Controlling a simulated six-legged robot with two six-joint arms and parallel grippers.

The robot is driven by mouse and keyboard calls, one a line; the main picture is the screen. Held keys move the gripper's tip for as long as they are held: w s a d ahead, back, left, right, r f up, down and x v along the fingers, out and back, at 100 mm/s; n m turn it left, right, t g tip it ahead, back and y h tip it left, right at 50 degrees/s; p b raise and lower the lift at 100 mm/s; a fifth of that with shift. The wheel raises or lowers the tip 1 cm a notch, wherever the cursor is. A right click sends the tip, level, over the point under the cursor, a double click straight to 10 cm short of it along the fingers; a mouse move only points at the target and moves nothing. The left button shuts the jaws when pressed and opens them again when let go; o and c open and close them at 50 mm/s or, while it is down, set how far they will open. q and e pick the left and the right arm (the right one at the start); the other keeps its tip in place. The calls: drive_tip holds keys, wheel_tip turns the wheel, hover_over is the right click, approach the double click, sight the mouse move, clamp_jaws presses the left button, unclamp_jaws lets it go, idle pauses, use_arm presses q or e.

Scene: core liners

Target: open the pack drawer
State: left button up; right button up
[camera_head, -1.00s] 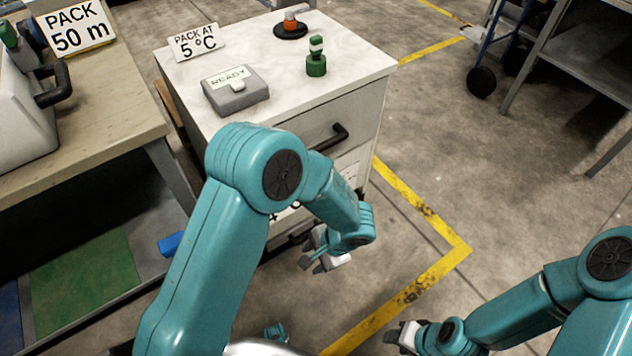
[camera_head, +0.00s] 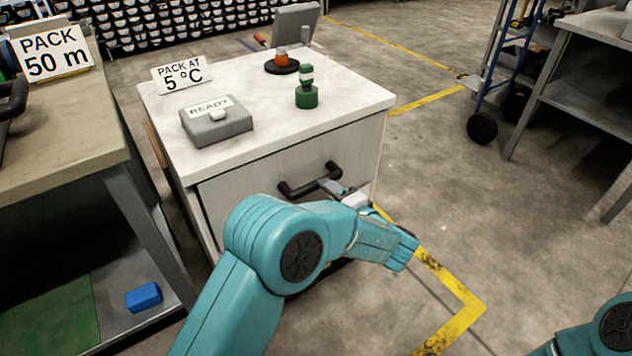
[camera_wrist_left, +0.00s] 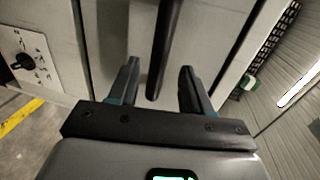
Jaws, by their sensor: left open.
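The pack drawer (camera_head: 240,195) is the grey top drawer of the white-topped cabinet, and its front looks flush. Its black bar handle (camera_head: 310,184) stands out from the front. My left gripper (camera_head: 332,188) is at the right part of the handle. In the left wrist view, the handle bar (camera_wrist_left: 166,45) runs between the two open fingers of the left gripper (camera_wrist_left: 158,66), with a gap on each side. My left arm hides the lower front of the cabinet. My right gripper is out of view; only part of that arm shows at lower right.
A bench (camera_head: 70,150) stands left.

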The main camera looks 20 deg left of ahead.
sight(318, 187)
use_arm(q)
drive_tip(key=x, duration=0.6)
drive_tip(key=shift+f+p, duration=0.1)
drive_tip(key=shift+p, duration=0.25)
clamp_jaws()
